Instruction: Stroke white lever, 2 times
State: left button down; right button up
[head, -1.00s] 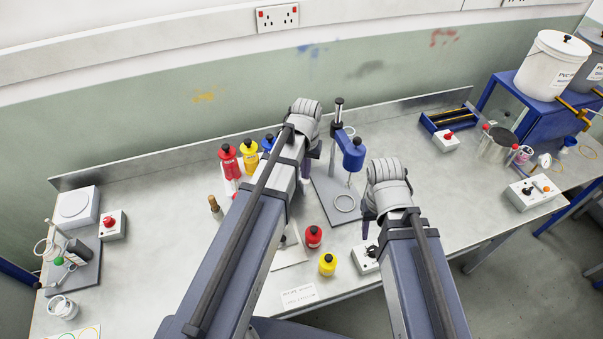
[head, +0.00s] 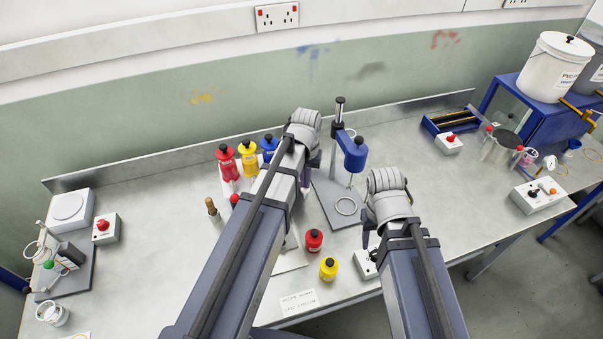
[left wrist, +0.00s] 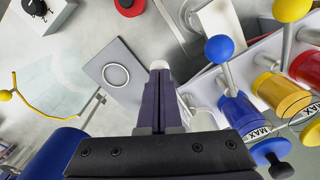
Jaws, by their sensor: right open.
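In the left wrist view a small white knob (left wrist: 158,66) shows right at my left fingertips. I take it for the end of the white lever. Its stem and the pale dispenser (left wrist: 203,118) beside it are partly hidden by my fingers. My left gripper (left wrist: 158,80) has its dark fingers together, touching or just above the knob; I cannot tell which. The left gripper (head: 306,180) shows in the head view, with the white lever hidden behind my arm.
Blue (left wrist: 218,48) and yellow (left wrist: 290,8) ball levers stand right of the white knob, close to my left fingers. A blue stand (head: 354,152) with a ring on its plate is between my arms.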

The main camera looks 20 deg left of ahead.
pick_arm(q)
jog(key=shift+r+p, duration=3.1)
jog(key=shift+f, duration=0.1)
jog(key=shift+f, duration=0.1)
jog(key=shift+f+b, duration=3.1)
jog(key=shift+b, duration=0.2)
notch_tip(320, 180, up, 6)
jog(key=p, duration=0.6)
jog(key=shift+r, duration=0.2)
jog(key=shift+r+p, duration=0.1)
jog(key=shift+p, duration=0.2)
notch_tip(320, 180, up, 5)
jog(key=p, duration=0.4)
jog(key=shift+p, duration=0.4)
